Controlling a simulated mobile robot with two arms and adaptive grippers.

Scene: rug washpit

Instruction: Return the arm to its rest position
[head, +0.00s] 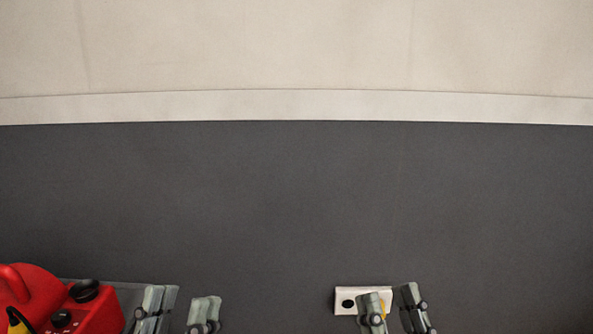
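My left gripper (182,300) is at the bottom edge of the head view, left of centre. Its two grey fingers stand apart with nothing seen between them. My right gripper (392,298) is at the bottom edge, right of centre. Its fingers are also apart. A small white piece (347,294) with a dark round hole lies behind its left finger, which partly hides it. A bit of yellow shows beside that finger. I see no grip on the white piece. Both arms below the fingers are out of view.
The dark grey floor (300,200) ahead is clear up to a pale wall (300,50).

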